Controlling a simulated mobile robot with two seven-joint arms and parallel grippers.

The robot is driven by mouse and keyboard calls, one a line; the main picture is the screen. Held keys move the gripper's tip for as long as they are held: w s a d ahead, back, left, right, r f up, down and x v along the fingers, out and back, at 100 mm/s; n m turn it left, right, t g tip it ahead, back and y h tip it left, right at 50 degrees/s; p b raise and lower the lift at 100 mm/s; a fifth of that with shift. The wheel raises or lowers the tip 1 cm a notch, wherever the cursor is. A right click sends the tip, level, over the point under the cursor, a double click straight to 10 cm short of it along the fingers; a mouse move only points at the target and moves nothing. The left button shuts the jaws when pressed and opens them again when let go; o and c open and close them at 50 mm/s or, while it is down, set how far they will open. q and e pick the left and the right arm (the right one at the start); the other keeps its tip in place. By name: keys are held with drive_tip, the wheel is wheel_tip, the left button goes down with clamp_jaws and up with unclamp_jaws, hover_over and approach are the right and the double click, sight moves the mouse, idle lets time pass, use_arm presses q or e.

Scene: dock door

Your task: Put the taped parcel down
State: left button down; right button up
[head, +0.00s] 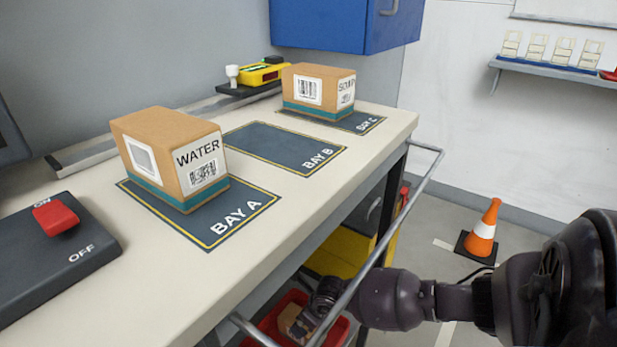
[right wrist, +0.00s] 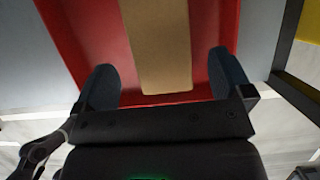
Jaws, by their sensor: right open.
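In the head view a cardboard box marked WATER (head: 172,158), with a teal band round its lower part, stands on the BAY A mat (head: 243,222). A second teal-banded box (head: 318,90) stands on the BAY C mat (head: 370,122). The BAY B mat (head: 285,148) is bare. A brown parcel (head: 290,318) lies in a red bin (head: 268,328) below the bench; no tape shows on it. My right gripper (head: 312,318) is down at this bin. In the right wrist view the open fingers are on either side of the parcel (right wrist: 157,45), with gaps; contact does not show. My left gripper is out of view.
A metal rail (head: 385,240) runs along the bench front, close to my right arm. A switch box (head: 55,250) with a red rocker sits at the bench's left. An orange cone (head: 483,232) stands on the floor at right. A blue cabinet (head: 340,22) hangs above the bench.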

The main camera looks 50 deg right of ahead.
drive_tip(key=v, duration=0.1)
drive_tip(key=p+v, duration=0.1)
drive_tip(key=v, duration=0.3)
drive_tip(key=shift+w+r, duration=0.1)
drive_tip(key=shift+w, duration=0.2)
use_arm(q)
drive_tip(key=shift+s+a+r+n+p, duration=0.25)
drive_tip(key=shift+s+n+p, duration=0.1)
drive_tip(key=shift+p, duration=0.15)
use_arm(e)
drive_tip(key=shift+s+r, duration=0.4)
drive_tip(key=shift+s, duration=0.05)
